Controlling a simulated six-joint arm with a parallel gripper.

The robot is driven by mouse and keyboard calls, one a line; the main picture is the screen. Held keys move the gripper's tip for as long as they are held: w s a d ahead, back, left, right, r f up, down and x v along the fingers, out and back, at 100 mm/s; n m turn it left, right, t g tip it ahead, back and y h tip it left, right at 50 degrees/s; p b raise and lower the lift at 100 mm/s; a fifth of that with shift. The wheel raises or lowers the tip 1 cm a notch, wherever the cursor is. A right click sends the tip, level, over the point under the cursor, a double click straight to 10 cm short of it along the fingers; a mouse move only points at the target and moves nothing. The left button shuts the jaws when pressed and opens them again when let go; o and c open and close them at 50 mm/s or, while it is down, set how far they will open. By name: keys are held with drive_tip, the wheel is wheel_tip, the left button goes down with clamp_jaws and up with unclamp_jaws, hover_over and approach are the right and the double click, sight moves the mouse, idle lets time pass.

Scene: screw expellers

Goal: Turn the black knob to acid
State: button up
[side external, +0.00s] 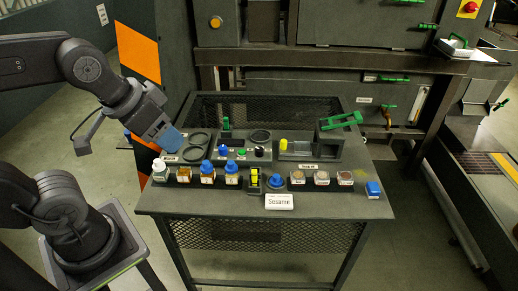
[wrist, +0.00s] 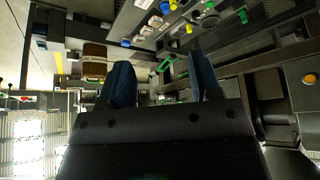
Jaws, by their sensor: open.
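A small black knob (side external: 259,152) appears to sit on the grey control panel (side external: 232,158) near the middle of the table, beside a blue button (side external: 223,150) and a green one (side external: 241,152). Its pointer and any "acid" marking are too small to read. My gripper (side external: 170,138) is above the table's left end, left of the panel and apart from the knob. In the wrist view its two blue fingers (wrist: 162,82) stand apart with nothing between them.
A row of bottles and jars (side external: 207,172) lines the front of the table (side external: 370,206), with a "Sesame" card (side external: 279,202) before it. A device with a green handle (side external: 342,122) stands to the right. A large machine (side external: 340,60) is behind.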

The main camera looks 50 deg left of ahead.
drive_tip(key=w+a+r+n+g, duration=0.2)
drive_tip(key=w+n, duration=0.2)
drive_tip(key=w, duration=0.8)
drive_tip(key=n+g, duration=0.4)
drive_tip(key=n, duration=0.6)
hover_over(259, 149)
wheel_tip(259, 149, down, 19)
wheel_tip(259, 149, down, 13)
drive_tip(key=shift+w+f, duration=0.1)
drive_tip(key=shift+w, duration=0.05)
drive_tip(key=shift+c, duration=0.4)
drive_tip(key=c, duration=0.9)
drive_tip(key=shift+o, duration=0.2)
